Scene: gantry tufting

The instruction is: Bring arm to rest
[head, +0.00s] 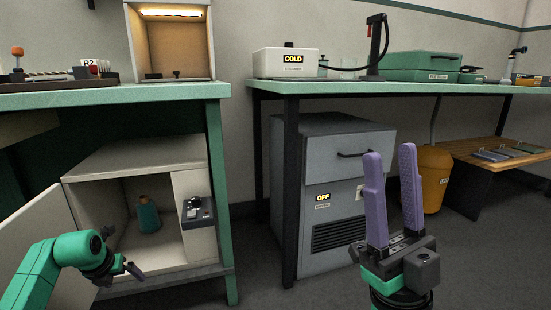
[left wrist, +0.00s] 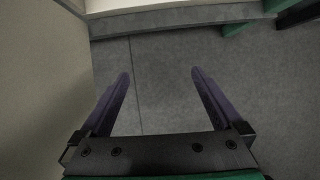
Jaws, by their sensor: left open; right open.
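My left gripper (head: 132,268) is at the lower left of the head view, in front of the open white cabinet (head: 140,160) under the left bench. In the left wrist view its two purple fingers (left wrist: 158,80) are spread apart with nothing between them, over grey floor. My right gripper (head: 390,160) points up at the lower right of the head view. Its purple fingers are apart and empty, in front of the grey chiller box (head: 335,240).
The cabinet door (head: 38,240) stands open beside my left arm. A teal bottle (head: 148,215) stands inside the cabinet. The right bench (head: 420,88) carries a white COLD box (head: 285,62) and a green case (head: 423,66). An orange bin (head: 433,180) stands by a low wooden bench (head: 475,152).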

